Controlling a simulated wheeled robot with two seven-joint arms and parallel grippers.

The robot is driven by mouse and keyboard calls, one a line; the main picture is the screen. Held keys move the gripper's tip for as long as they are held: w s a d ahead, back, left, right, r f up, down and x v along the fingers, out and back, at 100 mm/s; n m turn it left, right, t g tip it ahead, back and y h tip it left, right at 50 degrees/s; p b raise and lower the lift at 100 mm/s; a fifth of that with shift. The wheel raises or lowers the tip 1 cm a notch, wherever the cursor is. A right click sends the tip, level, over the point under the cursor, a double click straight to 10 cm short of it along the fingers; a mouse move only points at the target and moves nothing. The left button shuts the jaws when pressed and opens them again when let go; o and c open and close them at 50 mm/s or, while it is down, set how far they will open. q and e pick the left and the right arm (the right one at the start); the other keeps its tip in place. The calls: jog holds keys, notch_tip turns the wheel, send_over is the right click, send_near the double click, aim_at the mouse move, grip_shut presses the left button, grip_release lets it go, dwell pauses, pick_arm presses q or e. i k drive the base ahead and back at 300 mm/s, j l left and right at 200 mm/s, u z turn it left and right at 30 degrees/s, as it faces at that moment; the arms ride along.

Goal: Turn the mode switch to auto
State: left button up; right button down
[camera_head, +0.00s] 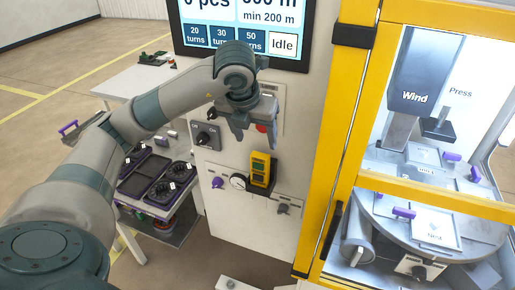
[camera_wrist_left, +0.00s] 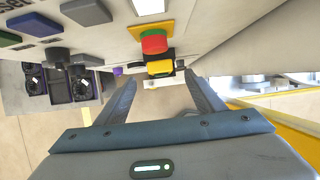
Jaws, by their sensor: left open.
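A black rotary knob (camera_head: 204,138) sits on a grey plate on the white machine panel, left of my left gripper in the head view. It looks like the mode switch, but its label is too small to read. A dark knob (camera_wrist_left: 58,55), probably the same one, shows at the left in the left wrist view. Another dark knob (camera_head: 283,208) sits lower on the panel. My left gripper (camera_head: 255,138) is open and empty in front of the panel, partly covering a red button (camera_head: 261,128). Its spread fingers also show in the left wrist view (camera_wrist_left: 162,82). My right gripper is out of view.
A yellow-framed enclosure (camera_head: 352,110) stands right. A table with black trays (camera_head: 160,190) stands left.

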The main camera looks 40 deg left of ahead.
aim_at(211, 114)
jog(key=u, duration=1.2)
